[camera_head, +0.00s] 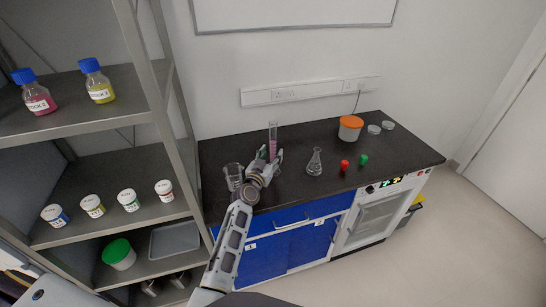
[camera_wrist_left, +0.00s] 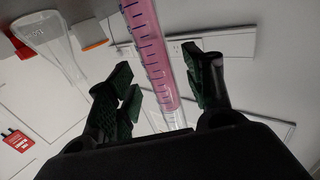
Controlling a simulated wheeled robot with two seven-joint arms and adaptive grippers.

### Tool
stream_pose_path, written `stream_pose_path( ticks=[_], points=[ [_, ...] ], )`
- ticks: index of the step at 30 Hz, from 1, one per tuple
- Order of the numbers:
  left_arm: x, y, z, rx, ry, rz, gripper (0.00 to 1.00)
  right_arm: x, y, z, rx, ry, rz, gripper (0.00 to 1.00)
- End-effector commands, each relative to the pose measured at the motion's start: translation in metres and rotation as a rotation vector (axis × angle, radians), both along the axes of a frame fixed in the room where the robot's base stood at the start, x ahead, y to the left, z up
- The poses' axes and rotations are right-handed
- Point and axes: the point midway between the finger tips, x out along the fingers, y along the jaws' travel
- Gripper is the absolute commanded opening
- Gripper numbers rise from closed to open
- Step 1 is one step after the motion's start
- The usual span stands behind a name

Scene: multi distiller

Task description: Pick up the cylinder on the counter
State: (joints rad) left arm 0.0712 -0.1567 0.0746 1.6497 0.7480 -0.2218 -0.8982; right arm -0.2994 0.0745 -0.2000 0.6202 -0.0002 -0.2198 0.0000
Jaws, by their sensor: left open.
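The cylinder (camera_head: 273,138) is a tall clear measuring cylinder with pink liquid, upright on the black counter (camera_head: 410,150). In the left wrist view the cylinder (camera_wrist_left: 153,45) shows its graduation marks and runs between my two green-padded fingers. My left gripper (camera_head: 268,160) is at the cylinder in the head view, and its fingers hide the lower part. In the left wrist view my left gripper (camera_wrist_left: 162,90) is open, with a gap between the fingers and the cylinder. The cylinder's base is hidden. My right gripper is not in view.
A glass beaker (camera_head: 233,176) stands just left of my left gripper, and a conical flask (camera_head: 314,163) to its right. Red (camera_head: 344,165) and green (camera_head: 364,159) small items and an orange-lidded tub (camera_head: 350,128) are farther right. A metal shelf (camera_head: 150,115) with bottles stands at left.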

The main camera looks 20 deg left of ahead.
Motion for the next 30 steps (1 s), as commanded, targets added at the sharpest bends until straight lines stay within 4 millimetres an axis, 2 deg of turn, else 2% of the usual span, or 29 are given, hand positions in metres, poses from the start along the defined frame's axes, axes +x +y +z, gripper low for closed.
stream_pose_path(
  ticks=[10, 26, 30],
  points=[
    [0.022, -0.001, 0.000, 0.000, 0.000, 0.001, 0.52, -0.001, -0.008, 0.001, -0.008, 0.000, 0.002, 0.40],
    [0.023, -0.001, 0.000, 0.001, 0.000, 0.001, 0.52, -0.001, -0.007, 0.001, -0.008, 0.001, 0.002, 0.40],
    [0.023, -0.002, 0.000, 0.000, 0.000, 0.001, 0.35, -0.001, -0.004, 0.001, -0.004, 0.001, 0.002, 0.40]
  ],
)
